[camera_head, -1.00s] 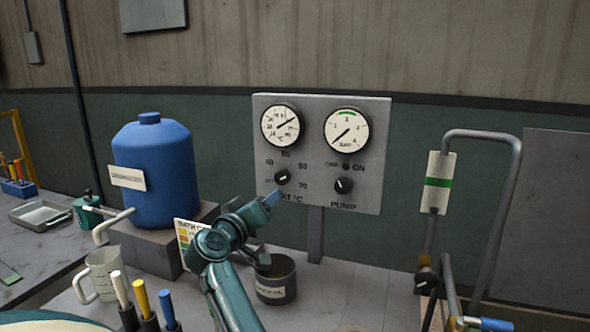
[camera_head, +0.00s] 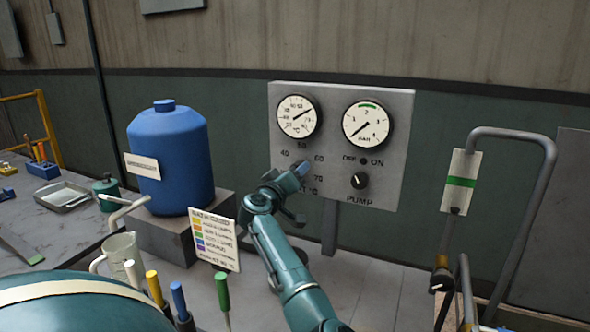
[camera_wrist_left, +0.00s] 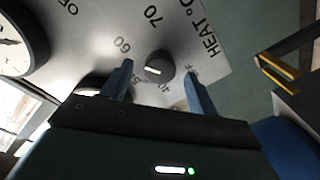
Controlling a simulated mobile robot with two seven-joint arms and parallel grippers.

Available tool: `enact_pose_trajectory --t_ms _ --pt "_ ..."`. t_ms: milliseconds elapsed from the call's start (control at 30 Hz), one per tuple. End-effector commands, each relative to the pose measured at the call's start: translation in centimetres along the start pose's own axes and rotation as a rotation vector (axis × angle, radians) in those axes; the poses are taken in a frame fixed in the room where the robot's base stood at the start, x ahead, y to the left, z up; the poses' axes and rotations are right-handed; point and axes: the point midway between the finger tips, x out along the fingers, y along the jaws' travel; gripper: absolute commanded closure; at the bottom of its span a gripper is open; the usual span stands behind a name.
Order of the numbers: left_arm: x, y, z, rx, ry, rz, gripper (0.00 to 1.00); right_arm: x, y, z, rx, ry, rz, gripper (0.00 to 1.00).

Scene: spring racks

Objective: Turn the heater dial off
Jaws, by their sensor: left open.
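The grey control panel (camera_head: 405,110) stands on a post at the back of the bench. Its heater dial is hidden behind my left gripper (camera_head: 298,170) in the head view. In the left wrist view the round dark heater dial (camera_wrist_left: 159,62) shows a short white mark, with 60, 70 and HEAT °C printed around it. The mark is on the left side of the dial in that picture; its exact setting is unclear. My left gripper is open, its two blue fingers on either side of the dial with gaps visible. My right gripper is out of view.
The pump dial (camera_head: 359,180) is just right of my gripper, below the pressure gauge (camera_head: 366,122). A blue tank (camera_head: 172,150) and a colour-coded card (camera_head: 214,240) stand to the left. A bent pipe frame (camera_head: 500,132) is at right. Handled tools (camera_head: 155,287) stand in front.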

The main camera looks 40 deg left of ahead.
Motion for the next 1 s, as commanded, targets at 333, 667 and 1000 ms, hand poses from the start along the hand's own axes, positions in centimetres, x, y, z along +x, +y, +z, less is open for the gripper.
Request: enact_pose_trajectory --t_ms 333,667,1000 --pt "2.0 0.0 -0.1 0.000 0.002 -0.001 0.41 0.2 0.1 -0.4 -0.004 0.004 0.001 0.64" --pt "2.0 -0.1 0.0 0.000 0.001 -0.001 0.50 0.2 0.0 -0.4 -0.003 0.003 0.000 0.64" --pt "1.9 -0.1 0.0 0.000 0.001 -0.001 0.78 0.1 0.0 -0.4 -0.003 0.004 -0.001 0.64"
